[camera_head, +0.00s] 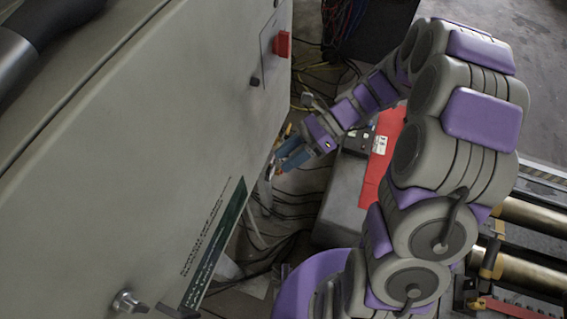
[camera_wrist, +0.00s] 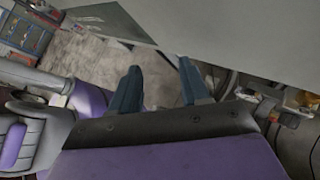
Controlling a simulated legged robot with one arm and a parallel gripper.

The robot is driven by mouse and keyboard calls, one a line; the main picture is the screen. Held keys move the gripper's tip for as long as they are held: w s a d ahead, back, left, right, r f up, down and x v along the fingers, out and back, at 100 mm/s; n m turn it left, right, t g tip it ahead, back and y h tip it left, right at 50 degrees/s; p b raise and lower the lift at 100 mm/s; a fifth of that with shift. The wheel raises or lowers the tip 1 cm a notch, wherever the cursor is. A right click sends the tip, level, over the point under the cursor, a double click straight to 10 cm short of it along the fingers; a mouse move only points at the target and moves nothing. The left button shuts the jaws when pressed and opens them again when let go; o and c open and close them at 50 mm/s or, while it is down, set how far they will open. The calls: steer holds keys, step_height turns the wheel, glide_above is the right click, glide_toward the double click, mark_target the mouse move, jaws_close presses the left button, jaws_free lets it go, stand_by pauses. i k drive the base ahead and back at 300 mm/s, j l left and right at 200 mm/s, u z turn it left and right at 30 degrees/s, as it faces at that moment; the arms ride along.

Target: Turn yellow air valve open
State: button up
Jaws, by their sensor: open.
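My gripper (camera_head: 279,151) reaches to the lower edge of the big grey cabinet (camera_head: 130,130) in the head view. Its two blue fingers are apart with nothing between them; they also show in the wrist view (camera_wrist: 158,70). A small orange and metallic part (camera_head: 277,169) shows close to the fingertips by the cabinet edge. I cannot tell whether it is the yellow air valve or whether a finger touches it. In the wrist view, a small yellowish part (camera_wrist: 308,99) lies at the far right, outside the fingers. No valve handle is clearly seen.
The cabinet has a red switch (camera_head: 282,44) and a metal knob (camera_head: 130,302). Black cables (camera_head: 285,205) run on the floor below it. A red panel (camera_head: 381,160) on a grey unit stands under my arm. Brass-coloured rollers (camera_head: 535,216) are at the right.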

mark_target(282, 139)
steer(key=j+u, duration=0.1)
steer(key=u, duration=0.3)
steer(key=i+u, duration=0.1)
steer(key=u, duration=0.25)
steer(key=j+u, duration=0.1)
steer(key=u, duration=0.3)
steer(key=i+j+u, duration=0.15)
steer(key=u, duration=0.2)
steer(key=i+l, duration=0.05)
